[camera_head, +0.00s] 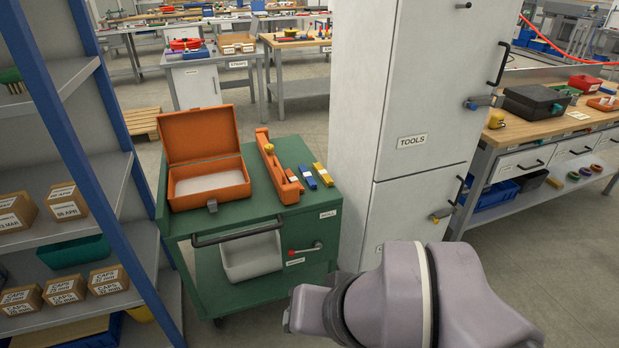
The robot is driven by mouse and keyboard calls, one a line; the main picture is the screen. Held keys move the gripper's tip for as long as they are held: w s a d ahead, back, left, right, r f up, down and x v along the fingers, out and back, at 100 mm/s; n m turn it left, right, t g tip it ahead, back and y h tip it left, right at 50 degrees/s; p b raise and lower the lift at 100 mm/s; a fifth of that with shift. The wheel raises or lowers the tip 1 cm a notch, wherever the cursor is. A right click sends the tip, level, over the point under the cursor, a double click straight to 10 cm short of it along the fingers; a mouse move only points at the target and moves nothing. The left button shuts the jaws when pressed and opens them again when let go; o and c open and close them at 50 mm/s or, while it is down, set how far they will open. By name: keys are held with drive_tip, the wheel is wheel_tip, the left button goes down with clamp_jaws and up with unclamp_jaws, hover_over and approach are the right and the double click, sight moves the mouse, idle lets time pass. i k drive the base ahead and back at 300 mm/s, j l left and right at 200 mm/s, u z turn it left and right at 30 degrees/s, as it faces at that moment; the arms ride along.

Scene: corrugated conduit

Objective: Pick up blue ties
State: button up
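A small blue bundle (307,177), which looks like the blue ties, lies on the top of the green cart (245,225), near its right edge. A similar yellow bundle (322,174) lies just to its right. A long orange holder or tool (278,168) lies just to its left. The blue bundle is in plain sight, with nothing on top of it. Lavender links of my arm fill the bottom right of the view, apart from the cart top. My gripper and its fingertips do not show.
An open orange case (210,188) sits on the cart's left. A grey bin (251,256) is below. A tall white cabinet (411,120) stands close on the right. A blue-framed shelf (88,170) with boxes stands left. A workbench (540,130) is farther right.

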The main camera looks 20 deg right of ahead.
sight(308, 177)
drive_tip(key=i+l, duration=0.1)
drive_tip(key=i, duration=0.55)
drive_tip(key=i+l, duration=0.15)
drive_tip(key=i, duration=0.5)
drive_tip(key=i+l, duration=0.1)
drive_tip(key=i, duration=0.55)
drive_tip(key=k+l+z, duration=0.05)
